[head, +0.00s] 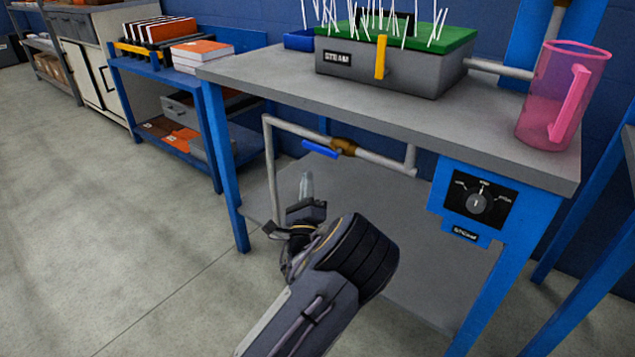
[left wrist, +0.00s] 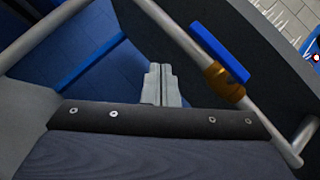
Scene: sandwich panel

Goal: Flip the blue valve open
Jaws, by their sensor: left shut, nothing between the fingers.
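The blue valve handle (head: 321,149) is on a brass valve body (head: 344,146) in a grey pipe under the bench top. The handle lies beside the pipe and roughly along it. In the left wrist view the handle (left wrist: 220,52) and brass body (left wrist: 222,82) are to the right of the fingers. My left gripper (head: 306,184) is shut and empty, its fingertips below and slightly left of the handle in the head view. The fingers (left wrist: 161,84) look apart from handle and pipe. My right gripper is not in view.
The grey bench top (head: 260,77) overhangs the pipe (head: 290,128); its vertical run stands left of my fingers. A control dial (head: 478,204) is on the bench's right front. A pink pitcher (head: 550,105) and a grey steam box (head: 385,71) stand on top. Floor at left is clear.

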